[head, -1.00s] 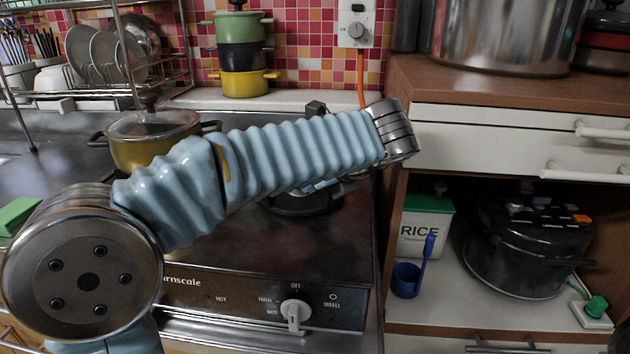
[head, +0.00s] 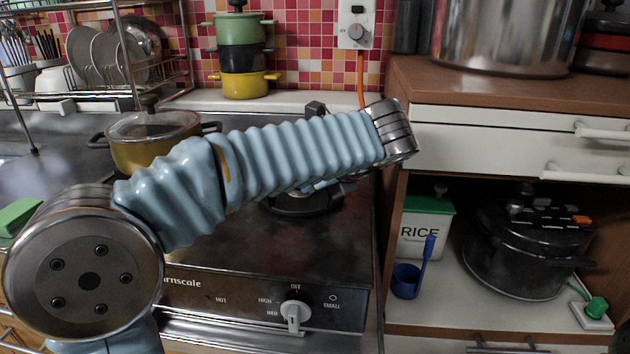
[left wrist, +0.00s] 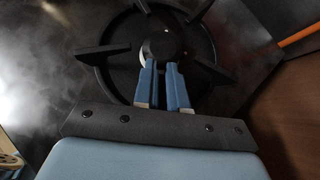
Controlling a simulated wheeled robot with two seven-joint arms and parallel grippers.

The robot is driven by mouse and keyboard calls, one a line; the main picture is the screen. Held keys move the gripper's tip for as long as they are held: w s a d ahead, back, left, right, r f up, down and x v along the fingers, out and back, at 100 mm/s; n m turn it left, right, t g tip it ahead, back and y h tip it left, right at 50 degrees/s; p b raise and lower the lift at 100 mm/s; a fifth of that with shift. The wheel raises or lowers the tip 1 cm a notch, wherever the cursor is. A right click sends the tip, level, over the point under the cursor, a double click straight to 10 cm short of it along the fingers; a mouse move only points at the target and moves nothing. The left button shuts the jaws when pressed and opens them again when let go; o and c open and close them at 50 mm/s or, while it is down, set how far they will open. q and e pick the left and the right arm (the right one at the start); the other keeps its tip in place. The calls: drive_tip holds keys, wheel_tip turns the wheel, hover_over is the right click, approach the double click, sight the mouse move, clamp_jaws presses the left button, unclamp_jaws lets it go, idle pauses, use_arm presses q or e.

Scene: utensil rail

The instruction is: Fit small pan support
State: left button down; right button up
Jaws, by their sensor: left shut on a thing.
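My left gripper (left wrist: 162,72) has its two blue fingers close together over the burner in the left wrist view. A dark ring with several outward prongs, the pan support (left wrist: 88,50), lies around the burner's round centre (left wrist: 163,43). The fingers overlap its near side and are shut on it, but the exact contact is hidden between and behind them. I cannot tell whether it is fully seated. My right gripper is not in view.
A lidded yellow pot (head: 150,140) stands on the cooktop behind my arm. The stove knob (head: 294,314) is on the front panel. An orange hose (head: 361,80) runs down the wall near my left wrist. The wooden cabinet (head: 398,125) stands close on the right.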

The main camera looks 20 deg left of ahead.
use_arm(q)
drive_tip(key=shift+a+f, duration=0.2)
drive_tip(key=shift+a, duration=0.1)
drive_tip(key=c, duration=1.1)
unclamp_jaws()
drive_tip(key=shift+c, duration=0.2)
drive_tip(key=shift+o, duration=0.2)
drive_tip(key=shift+w+f, duration=0.1)
drive_tip(key=shift+f, duration=0.1)
drive_tip(key=o, duration=0.4)
drive_tip(key=shift+c, duration=0.2)
drive_tip(key=shift+d+r, duration=0.1)
drive_tip(key=shift+r, duration=4.05)
